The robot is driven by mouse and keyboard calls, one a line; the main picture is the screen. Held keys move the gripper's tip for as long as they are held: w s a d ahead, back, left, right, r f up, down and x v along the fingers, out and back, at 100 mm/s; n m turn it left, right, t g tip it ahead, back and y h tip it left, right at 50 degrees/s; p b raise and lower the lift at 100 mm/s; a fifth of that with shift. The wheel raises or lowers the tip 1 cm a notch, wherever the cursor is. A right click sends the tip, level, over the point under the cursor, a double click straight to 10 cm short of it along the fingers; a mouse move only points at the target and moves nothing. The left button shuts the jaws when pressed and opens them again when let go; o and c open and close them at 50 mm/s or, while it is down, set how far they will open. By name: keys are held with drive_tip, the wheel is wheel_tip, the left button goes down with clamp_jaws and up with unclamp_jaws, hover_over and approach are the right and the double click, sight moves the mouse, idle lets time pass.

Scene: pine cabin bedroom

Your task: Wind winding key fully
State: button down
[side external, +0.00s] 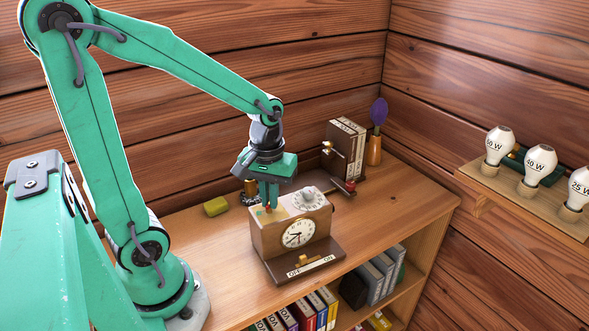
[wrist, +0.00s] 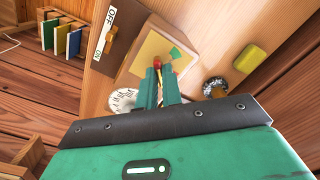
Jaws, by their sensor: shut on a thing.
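A wooden box with a clock face (side external: 298,233) stands on the desk. Its top carries a pale yellow plate with a green wedge, seen in the wrist view (wrist: 151,51), and a white numbered dial (side external: 307,201). My gripper (side external: 268,206) points straight down over the plate. It is shut on a small red-tipped part, which I take as the winding key (wrist: 158,63); the fingers hide most of it. The key's tip points near the green wedge (wrist: 177,53). A brown base with an OFF/ON switch (side external: 303,260) lies in front of the box.
A yellow block (side external: 216,206) and a dark round object (wrist: 215,87) lie beside the box. A brown book holder (side external: 342,152) and an orange vase-like stand (side external: 374,151) stand behind. Bulbs (side external: 540,160) sit on a right wall shelf. The desk's right side is clear.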

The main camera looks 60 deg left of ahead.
drive_tip(key=m, duration=1.3)
drive_tip(key=shift+m, duration=0.4)
drive_tip(key=c, duration=1.6)
unclamp_jaws()
drive_tip(key=shift+o, duration=0.2)
drive_tip(key=shift+r, duration=0.1)
drive_tip(key=shift+r, duration=3.85)
drive_tip(key=shift+r, duration=0.1)
